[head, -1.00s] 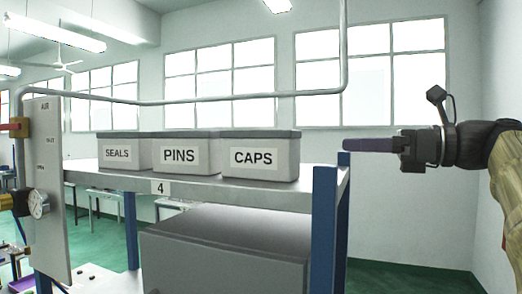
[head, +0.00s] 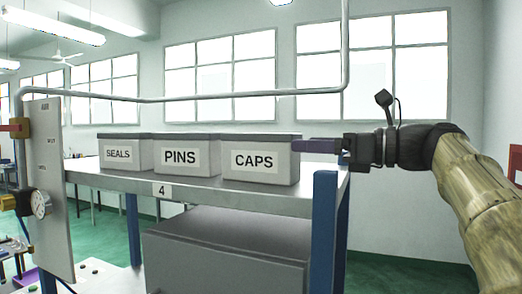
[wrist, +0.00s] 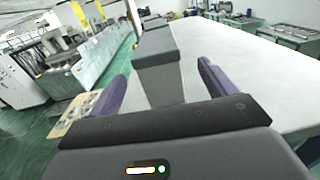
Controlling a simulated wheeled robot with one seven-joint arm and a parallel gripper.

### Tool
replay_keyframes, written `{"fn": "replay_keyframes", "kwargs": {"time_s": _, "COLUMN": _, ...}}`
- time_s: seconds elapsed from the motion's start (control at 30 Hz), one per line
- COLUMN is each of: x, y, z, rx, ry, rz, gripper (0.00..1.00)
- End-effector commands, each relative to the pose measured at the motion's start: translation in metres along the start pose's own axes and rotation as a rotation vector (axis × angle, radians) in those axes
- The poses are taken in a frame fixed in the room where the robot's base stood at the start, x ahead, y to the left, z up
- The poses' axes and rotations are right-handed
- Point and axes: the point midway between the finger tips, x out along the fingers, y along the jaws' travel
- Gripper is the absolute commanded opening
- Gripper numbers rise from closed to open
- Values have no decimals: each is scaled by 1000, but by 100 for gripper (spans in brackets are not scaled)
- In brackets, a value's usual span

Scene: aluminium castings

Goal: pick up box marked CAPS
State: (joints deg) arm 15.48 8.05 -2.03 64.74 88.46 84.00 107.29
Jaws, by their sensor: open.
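The box marked CAPS (head: 262,172) is a light grey box with a darker lid. It stands upright at the right end of a row on the shelf, and its near end shows in the wrist view (wrist: 158,82). My gripper (head: 296,146) reaches in from the right at the height of the box's upper part, its purple fingertips at the right end of the box. In the wrist view my gripper (wrist: 163,70) is open, with one finger on each side of the box end and a gap on both sides. The box is not gripped.
The PINS box (head: 187,170) and SEALS box (head: 122,165) stand close in line to the left. The shelf (head: 230,193) has a blue post (head: 324,230) at its right end. A grey pipe (head: 220,98) runs above the boxes. A grey cabinet (head: 225,255) stands below.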

Motion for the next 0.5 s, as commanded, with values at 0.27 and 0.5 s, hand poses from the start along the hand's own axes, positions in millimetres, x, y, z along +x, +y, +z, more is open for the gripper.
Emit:
{"fn": "replay_keyframes", "kwargs": {"time_s": 0.27, "x": 36, "y": 0, "z": 1, "rx": 1, "ry": 0, "rz": 1, "gripper": 84}}
{"fn": "replay_keyframes", "kwargs": {"time_s": 0.5, "x": 36, "y": 0, "z": 0, "rx": 0, "ry": 1, "rz": 0, "gripper": 84}}
